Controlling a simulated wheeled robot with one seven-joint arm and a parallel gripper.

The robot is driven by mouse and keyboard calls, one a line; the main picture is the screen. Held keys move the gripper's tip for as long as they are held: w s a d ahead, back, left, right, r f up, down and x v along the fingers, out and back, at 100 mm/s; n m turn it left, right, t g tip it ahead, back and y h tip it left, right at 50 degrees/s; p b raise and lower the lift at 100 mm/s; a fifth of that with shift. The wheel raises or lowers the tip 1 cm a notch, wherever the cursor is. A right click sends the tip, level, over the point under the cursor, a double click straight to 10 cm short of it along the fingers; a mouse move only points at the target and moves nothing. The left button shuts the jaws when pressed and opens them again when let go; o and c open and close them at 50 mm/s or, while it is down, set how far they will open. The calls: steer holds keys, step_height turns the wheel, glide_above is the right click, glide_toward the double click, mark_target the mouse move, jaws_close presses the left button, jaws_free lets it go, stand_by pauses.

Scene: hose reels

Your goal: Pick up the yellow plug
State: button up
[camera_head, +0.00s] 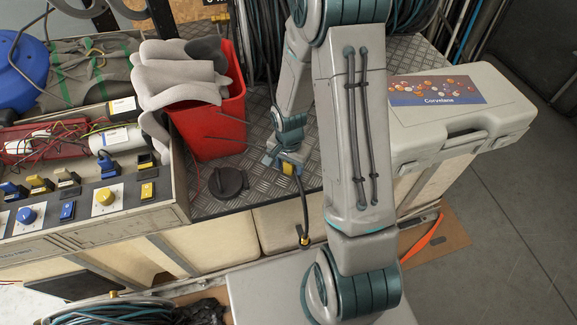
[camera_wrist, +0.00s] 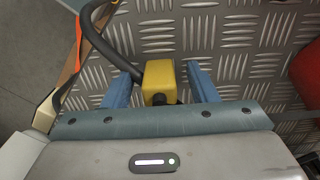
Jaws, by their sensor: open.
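The yellow plug (camera_wrist: 159,78) sits between the two blue fingers of my gripper (camera_wrist: 161,86) in the wrist view, with a visible gap on each side. A thick dark cable (camera_wrist: 98,40) runs from near the plug and curves to the upper left. In the head view, the plug (camera_head: 287,168) is small and partly hidden at my gripper (camera_head: 283,162), over the metal tread plate. A dark cable (camera_head: 303,205) hangs there past the plate's front edge.
A red bin (camera_head: 215,125) holding grey gloves stands left of my gripper. A black round cap (camera_head: 228,183) lies on the tread plate (camera_head: 262,185). A control panel (camera_head: 90,200) is at the left. A grey case (camera_head: 450,120) lies right of my arm.

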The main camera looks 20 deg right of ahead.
steer(key=c, duration=1.1)
